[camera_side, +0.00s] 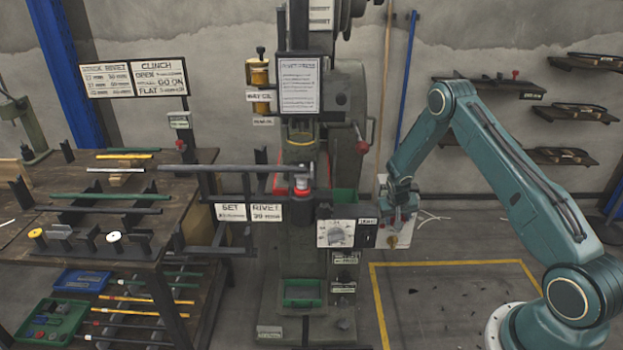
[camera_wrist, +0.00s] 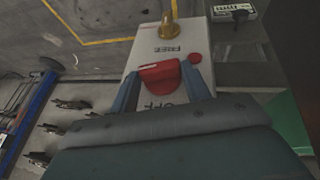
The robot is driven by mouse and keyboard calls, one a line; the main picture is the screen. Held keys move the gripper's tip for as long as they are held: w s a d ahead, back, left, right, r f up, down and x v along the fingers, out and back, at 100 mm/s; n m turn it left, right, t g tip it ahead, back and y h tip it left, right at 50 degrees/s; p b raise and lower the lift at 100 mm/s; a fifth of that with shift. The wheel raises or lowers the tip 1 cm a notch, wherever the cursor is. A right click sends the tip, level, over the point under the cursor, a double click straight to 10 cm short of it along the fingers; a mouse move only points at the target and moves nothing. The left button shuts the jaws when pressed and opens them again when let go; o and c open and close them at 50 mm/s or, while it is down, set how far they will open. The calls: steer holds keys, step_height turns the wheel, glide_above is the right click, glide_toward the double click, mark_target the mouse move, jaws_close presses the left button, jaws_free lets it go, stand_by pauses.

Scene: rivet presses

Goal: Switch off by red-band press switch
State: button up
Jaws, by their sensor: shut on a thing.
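The press (camera_side: 345,88) stands in the middle of the side view, with a red band (camera_side: 302,184) on its lower tool. Its pale switch box (camera_side: 400,240) is at the right of the press, partly covered by my gripper (camera_side: 402,205). The knob is hidden in the side view.
A dial box (camera_side: 336,233) sits left of the switch box. A workbench (camera_side: 80,255) with rods and holders stands at the left. Wall shelves (camera_side: 480,88) hang at the right. The floor inside the yellow line (camera_side: 450,263) is mostly clear.

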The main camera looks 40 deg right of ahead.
steer(key=shift+f, duration=0.1)
stand_by(0.3)
steer(key=o, duration=1)
steer(key=shift+a+r, duration=0.1)
steer(key=shift+r, duration=0.1)
steer(key=v, duration=1.3)
steer(key=shift+w+a+r, duration=0.15)
steer(key=shift+w+a, duration=0.05)
steer(key=shift+a, duration=0.05)
